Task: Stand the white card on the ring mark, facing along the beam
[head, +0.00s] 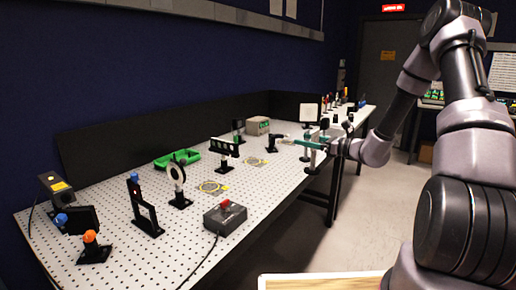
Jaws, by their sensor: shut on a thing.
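The white card (308,112) is a pale square plate with a dark border, upright at the far right part of the perforated table. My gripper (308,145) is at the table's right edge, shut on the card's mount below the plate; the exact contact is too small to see. Yellow ring marks lie on the table: one near the middle (213,187), one farther back (254,161) and a partly hidden one (287,141) just left of my gripper. I cannot tell whether the card's foot touches the table. No beam is visible.
The perforated table (130,258) carries a lens ring on a post (177,180), a black frame (146,212), a slotted plate (224,148), a green tray (177,158) and a box with a red button (225,217). Small optics stand behind my gripper.

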